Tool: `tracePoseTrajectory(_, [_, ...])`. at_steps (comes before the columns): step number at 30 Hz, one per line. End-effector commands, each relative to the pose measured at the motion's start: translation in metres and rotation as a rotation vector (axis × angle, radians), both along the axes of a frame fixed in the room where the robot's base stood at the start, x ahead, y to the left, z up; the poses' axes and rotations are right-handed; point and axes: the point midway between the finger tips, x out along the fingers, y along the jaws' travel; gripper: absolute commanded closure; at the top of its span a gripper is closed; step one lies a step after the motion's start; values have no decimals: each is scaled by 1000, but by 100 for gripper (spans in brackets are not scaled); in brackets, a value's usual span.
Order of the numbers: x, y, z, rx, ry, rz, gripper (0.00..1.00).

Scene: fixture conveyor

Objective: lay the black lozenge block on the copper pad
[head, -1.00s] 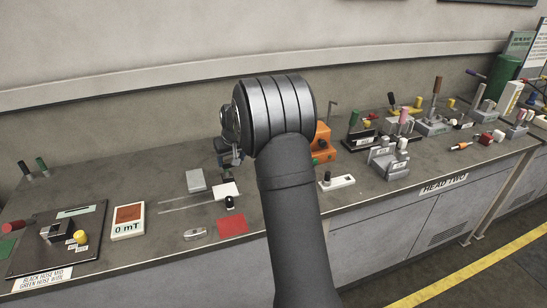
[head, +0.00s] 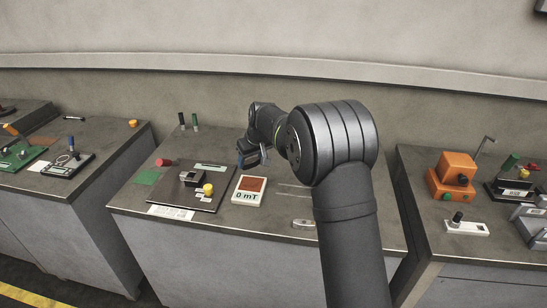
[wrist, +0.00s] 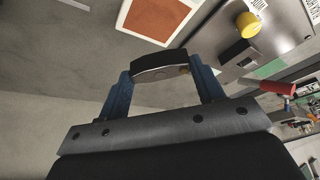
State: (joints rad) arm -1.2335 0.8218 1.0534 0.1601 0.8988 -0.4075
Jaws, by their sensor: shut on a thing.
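My gripper (head: 250,158) is shut on the black lozenge block (wrist: 160,64), which spans its two blue fingers in the wrist view. In the head view the block is too dark and small to make out against the fingers. The copper pad (head: 252,184) is a rust-brown square in a white-framed unit marked "0 mT". It also shows at the top of the wrist view (wrist: 160,17), apart from the block. My gripper is above the bench, close to the pad's far side in the head picture. The height of the gap cannot be told.
Left of the pad is a dark plate (head: 160,195) with a grey-and-black fixture (head: 193,180) and a yellow knob (head: 208,189). A small grey item (head: 302,223) lies at right. Bench between is bare.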

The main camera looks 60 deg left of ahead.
Motion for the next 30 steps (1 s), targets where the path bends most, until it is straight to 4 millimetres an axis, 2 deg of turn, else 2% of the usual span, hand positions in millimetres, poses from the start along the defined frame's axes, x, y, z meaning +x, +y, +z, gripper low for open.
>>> tracePoseTrajectory(14, [-4,0,-2,0,0,7,66])
tracePoseTrajectory(30, [-3,0,-55,-1,1,6,66])
